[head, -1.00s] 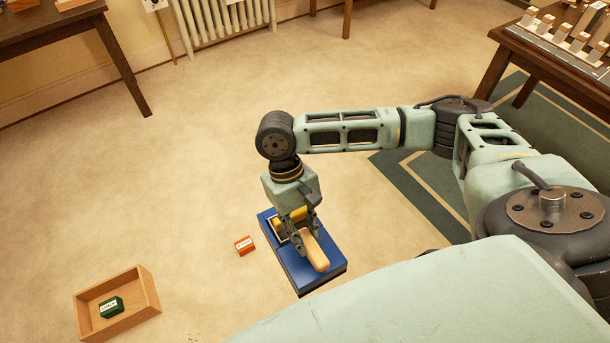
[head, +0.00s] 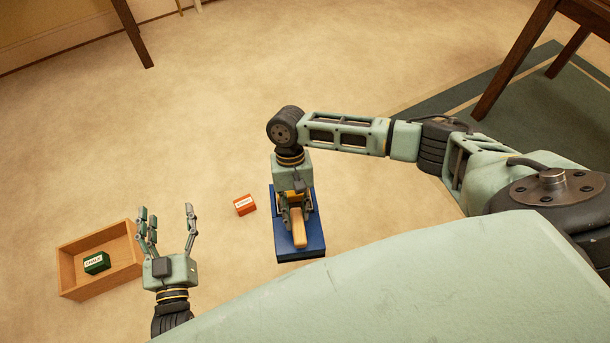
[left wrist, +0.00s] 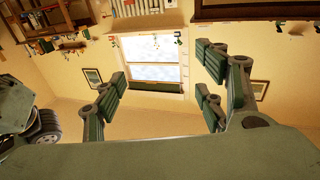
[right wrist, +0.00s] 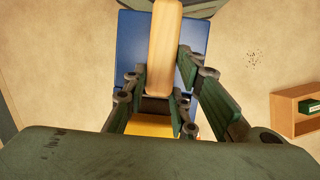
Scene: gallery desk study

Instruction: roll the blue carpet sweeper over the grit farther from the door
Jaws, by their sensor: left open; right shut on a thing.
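The blue carpet sweeper (head: 313,234) stands flat on the beige floor, with a pale wooden handle (head: 299,228) on top. My right gripper (head: 296,210) is shut on this handle from above. The right wrist view also shows the handle (right wrist: 164,45) between the fingers and the blue body (right wrist: 132,50) beneath. A patch of dark grit (right wrist: 254,58) lies on the floor to the right of the sweeper in the right wrist view. I cannot make out grit in the head view. My left gripper (head: 166,215) is open and empty, fingers pointing up the picture. The door is not in view.
A small orange box (head: 244,204) lies just left of the sweeper. A wooden tray (head: 72,276) holding a green box (head: 97,263) sits further left, close to my left gripper. A green rug (head: 440,110) and table leg (head: 515,60) are at right.

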